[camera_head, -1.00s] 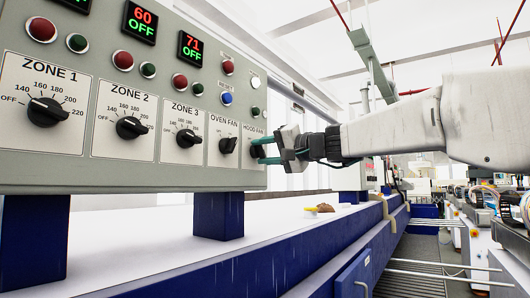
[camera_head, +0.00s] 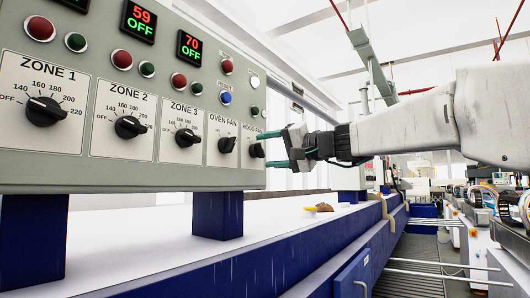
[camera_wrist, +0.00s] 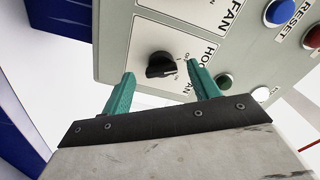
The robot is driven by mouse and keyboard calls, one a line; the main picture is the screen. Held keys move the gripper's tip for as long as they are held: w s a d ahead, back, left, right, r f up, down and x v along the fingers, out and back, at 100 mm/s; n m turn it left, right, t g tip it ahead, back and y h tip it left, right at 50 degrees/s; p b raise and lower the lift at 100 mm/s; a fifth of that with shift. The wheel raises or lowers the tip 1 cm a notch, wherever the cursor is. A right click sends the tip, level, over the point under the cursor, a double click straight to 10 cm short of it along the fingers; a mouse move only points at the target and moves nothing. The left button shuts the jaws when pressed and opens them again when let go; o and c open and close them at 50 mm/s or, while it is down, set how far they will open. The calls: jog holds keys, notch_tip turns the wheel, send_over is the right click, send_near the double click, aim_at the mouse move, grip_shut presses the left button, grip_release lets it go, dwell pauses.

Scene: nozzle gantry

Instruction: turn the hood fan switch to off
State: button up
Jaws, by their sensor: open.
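The hood fan switch (camera_head: 257,150) is a black rotary knob on a white plate at the right end of the grey control panel (camera_head: 150,180). In the wrist view the knob (camera_wrist: 160,66) lies just beyond and between the two green fingertips. My gripper (camera_head: 270,149) is open and empty, with its fingers pointing at the panel, apart from the knob. It also shows in the wrist view (camera_wrist: 163,82). The knob's label is partly covered by my finger, and its exact setting is hard to read.
The oven fan knob (camera_head: 227,145) sits directly left of the hood fan switch. The zone 3 knob (camera_head: 187,138) is farther left. A blue reset button (camera_head: 226,98) and a green button (camera_head: 255,111) are above.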

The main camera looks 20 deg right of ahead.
jog(key=v, duration=0.5)
jog(key=shift+s+d, duration=0.2)
jog(key=shift+s, duration=0.05)
jog(key=s+a+f+g+h, duration=0.15)
jog(key=s+f+g, duration=0.3)
jog(key=f, duration=0.75)
jog(key=s+a+f+g+h, duration=0.1)
jog(key=s+f+g+h, duration=0.4)
jog(key=f, duration=0.8)
jog(key=s+f+n+g+h, duration=0.2)
jog(key=s+f, duration=0.6)
jog(key=s, duration=0.3)
jog(key=s+d+f+n+g+h, duration=0.1)
jog(key=s+f+n+g+h, duration=0.1)
jog(key=s+f, duration=0.7)
jog(key=shift+s+d+n, duration=0.2)
jog(key=shift+s+n, duration=0.1)
jog(key=shift+s, duration=0.7)
